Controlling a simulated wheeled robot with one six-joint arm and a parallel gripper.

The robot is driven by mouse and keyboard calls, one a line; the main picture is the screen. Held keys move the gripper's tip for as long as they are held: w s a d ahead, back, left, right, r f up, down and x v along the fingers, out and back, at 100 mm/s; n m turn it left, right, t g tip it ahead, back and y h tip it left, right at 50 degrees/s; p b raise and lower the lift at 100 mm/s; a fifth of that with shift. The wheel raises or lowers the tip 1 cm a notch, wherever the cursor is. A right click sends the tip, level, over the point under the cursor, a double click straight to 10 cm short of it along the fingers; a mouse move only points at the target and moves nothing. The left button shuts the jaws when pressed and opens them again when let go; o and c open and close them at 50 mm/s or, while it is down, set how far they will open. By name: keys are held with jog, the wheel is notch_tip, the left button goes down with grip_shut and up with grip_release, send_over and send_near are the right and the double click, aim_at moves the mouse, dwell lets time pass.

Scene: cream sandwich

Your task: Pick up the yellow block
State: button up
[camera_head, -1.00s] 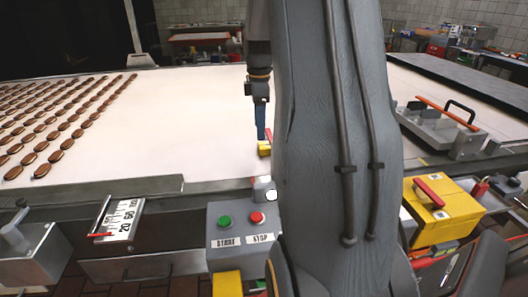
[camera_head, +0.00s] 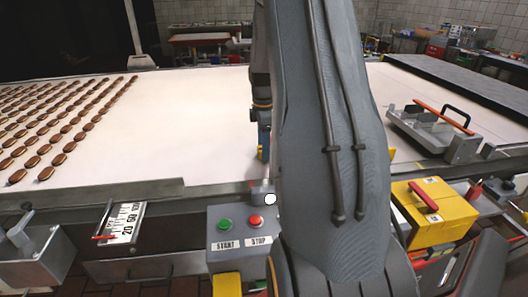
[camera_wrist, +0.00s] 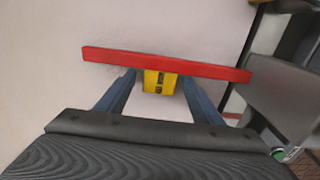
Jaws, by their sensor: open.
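The yellow block (camera_wrist: 160,82) shows in the wrist view between the two blue fingers of my gripper (camera_wrist: 161,88), with dark marks on its face. A long red bar (camera_wrist: 165,64) crosses the view at the block's far edge and hides the fingertips. I cannot tell whether the bar is joined to the block. My gripper is open, with a finger on either side of the block and gaps showing. In the head view my gripper (camera_head: 263,142) points down at the white belt, and only a sliver of yellow shows by it; my arm hides the rest.
The white belt (camera_head: 190,130) is clear to the left of my gripper, with rows of brown cream sandwiches (camera_head: 60,120) farther left. A start/stop box (camera_head: 238,232) stands at the near edge. A yellow case (camera_head: 435,210) and a metal fixture (camera_head: 440,130) are at right.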

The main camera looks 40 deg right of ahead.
jog(key=shift+c, duration=0.2)
jog(key=c, duration=1.2)
